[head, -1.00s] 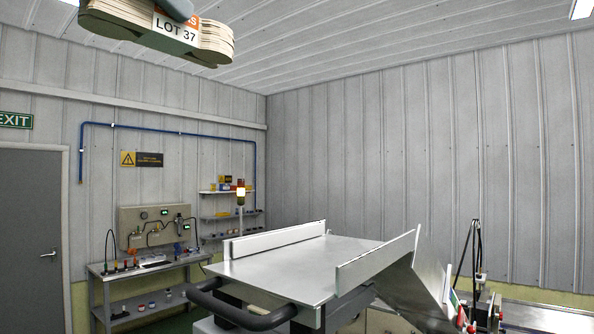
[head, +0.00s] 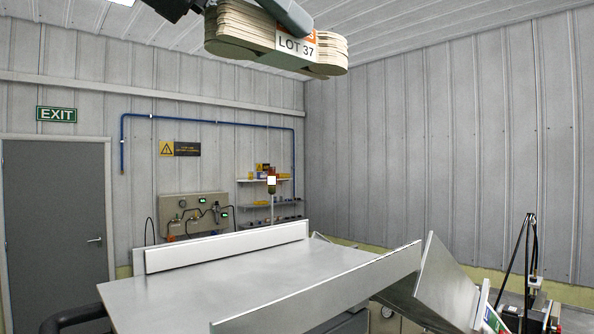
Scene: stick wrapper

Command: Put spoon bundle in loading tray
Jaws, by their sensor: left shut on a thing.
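The spoon bundle (head: 244,35) is a stack of pale wooden spoons with a green band and a label reading LOT 37. It hangs high in the head view, near the top edge. My left gripper (head: 285,14) comes in from the top and is shut on the bundle; its fingertips are partly hidden. The loading tray (head: 210,289) is the flat metal surface with two raised side walls, below the bundle. The bundle is well above it and apart from it. My right gripper is not in view.
The white far side wall (head: 228,246) and the near side wall (head: 330,291) edge the tray. A sloped metal chute (head: 447,284) stands at its right end. A black handle bar (head: 75,316) is at lower left. The tray surface is bare.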

